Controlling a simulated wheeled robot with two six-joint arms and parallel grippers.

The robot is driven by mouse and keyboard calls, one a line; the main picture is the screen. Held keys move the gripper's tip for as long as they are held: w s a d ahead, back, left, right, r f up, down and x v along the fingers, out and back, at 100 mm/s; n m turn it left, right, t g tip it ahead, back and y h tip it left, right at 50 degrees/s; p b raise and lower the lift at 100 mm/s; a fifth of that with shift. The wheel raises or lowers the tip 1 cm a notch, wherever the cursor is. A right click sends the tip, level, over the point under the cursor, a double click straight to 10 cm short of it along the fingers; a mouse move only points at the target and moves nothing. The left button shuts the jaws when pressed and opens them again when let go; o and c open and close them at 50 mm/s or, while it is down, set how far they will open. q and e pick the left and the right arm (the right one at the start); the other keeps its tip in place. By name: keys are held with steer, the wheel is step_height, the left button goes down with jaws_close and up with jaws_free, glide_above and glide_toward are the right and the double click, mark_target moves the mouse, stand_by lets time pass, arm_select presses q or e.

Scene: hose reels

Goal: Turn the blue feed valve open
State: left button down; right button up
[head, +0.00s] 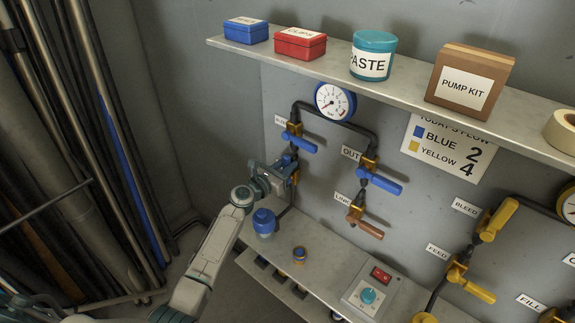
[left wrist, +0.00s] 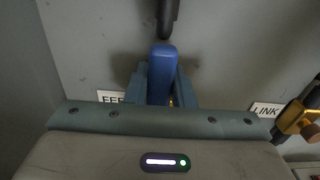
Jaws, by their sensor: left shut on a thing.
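The blue feed valve handle (left wrist: 161,72) stands between the fingers of my left gripper (left wrist: 160,88) in the left wrist view, lined up with the dark pipe above it. A partly covered label beside it starts with "FEE". In the head view my left gripper (head: 285,174) is at the left pipe of the blue panel, below the upper blue valve handle (head: 299,143). The gripper is shut on the feed handle and hides most of the valve there. My right gripper is not in view.
Nearby are the OUT valve's blue handle (head: 385,184), the LINK valve's orange-brown handle (head: 367,229) and a gauge (head: 334,101). A shelf (head: 405,73) with boxes juts out above. A blue container (head: 264,222) stands on the lower ledge below the gripper. Pipes fill the left side.

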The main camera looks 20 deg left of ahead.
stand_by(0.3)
arm_select(q)
steer(key=c, duration=1.2)
jaws_free()
steer(key=shift+a, duration=0.1)
steer(key=shift+c, duration=0.2)
steer(key=b+v, duration=0.1)
steer(key=v, duration=0.9)
steer(key=shift+s, duration=0.35)
steer(key=shift+a, duration=0.1)
